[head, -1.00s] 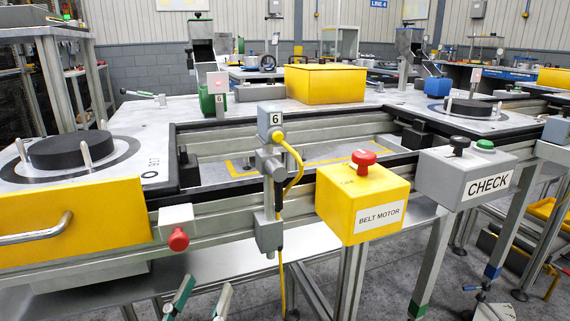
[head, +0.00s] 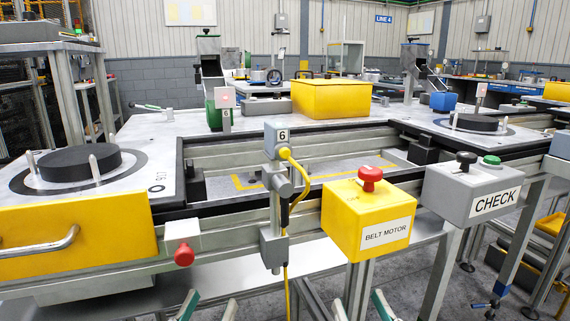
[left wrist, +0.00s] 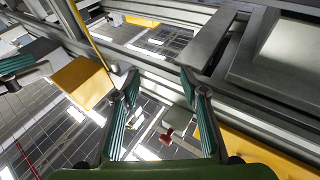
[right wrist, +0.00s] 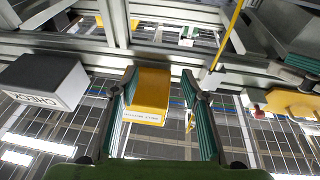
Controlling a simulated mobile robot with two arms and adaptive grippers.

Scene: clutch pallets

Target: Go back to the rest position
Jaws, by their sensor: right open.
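My left gripper (head: 208,306) shows at the bottom edge of the head view, below the bench's front rail. In the left wrist view its teal-padded fingers (left wrist: 160,100) stand apart with nothing held. My right gripper (head: 361,308) is also at the bottom edge, below the yellow BELT MOTOR box (head: 367,220). In the right wrist view its fingers (right wrist: 160,98) are apart and empty. The BELT MOTOR box (right wrist: 150,92) shows beyond and between them, apart from the fingers as far as I can tell. Both forearms are mostly out of the head view.
The bench's front rail (head: 225,236) runs across in front of me. It carries a red knob (head: 184,255), a post with a yellow cable (head: 288,205) and the grey CHECK box (head: 470,188). A yellow drawer front (head: 80,243) juts out at the left.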

